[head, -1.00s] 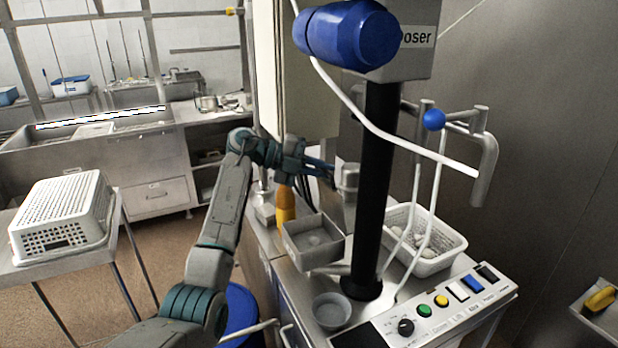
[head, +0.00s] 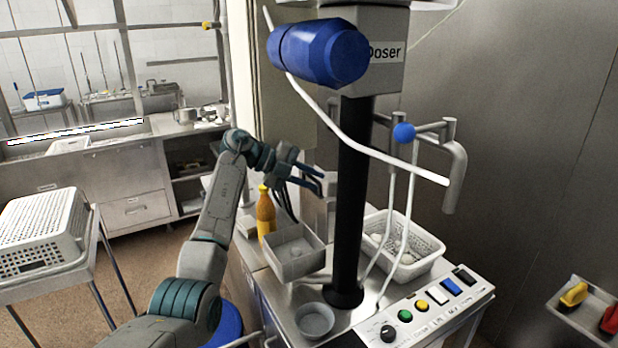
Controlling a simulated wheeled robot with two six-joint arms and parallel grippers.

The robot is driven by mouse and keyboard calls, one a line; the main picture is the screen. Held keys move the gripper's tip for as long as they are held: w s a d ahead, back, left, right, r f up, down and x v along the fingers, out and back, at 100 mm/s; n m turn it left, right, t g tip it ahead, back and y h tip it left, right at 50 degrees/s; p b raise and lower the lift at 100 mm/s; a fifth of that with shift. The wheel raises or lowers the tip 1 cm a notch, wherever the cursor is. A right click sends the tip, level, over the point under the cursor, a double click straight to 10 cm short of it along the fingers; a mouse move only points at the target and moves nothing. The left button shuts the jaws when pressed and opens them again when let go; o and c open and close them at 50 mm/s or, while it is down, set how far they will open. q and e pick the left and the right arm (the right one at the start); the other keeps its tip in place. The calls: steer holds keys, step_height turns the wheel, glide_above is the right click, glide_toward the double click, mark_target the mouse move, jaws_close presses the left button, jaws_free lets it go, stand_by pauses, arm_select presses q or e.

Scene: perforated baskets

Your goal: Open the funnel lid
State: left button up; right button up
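The doser machine (head: 385,50) stands right of centre, with a dark column, a blue motor and a grey head labelled "Doser". A pale edge (head: 430,4) shows at the very top of the picture above the head. I cannot tell whether it belongs to the funnel or its lid; the rest up there is out of view. My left gripper (head: 318,182) is left of the column, well below the machine's head. Its fingers look apart, with nothing seen between them. My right gripper is not in view.
An orange bottle (head: 265,215), a grey square tray (head: 295,262) and a round bowl (head: 314,320) stand on the machine table. A white pipe (head: 350,135) crosses before the column. An upturned perforated basket (head: 40,235) stands at left.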

arm_select(q)
steer(key=shift+f, duration=0.2)
steer(key=b+v, duration=0.5)
steer(key=v, duration=0.6)
steer(key=shift+r, duration=0.25)
steer(key=shift+w+d, duration=0.1)
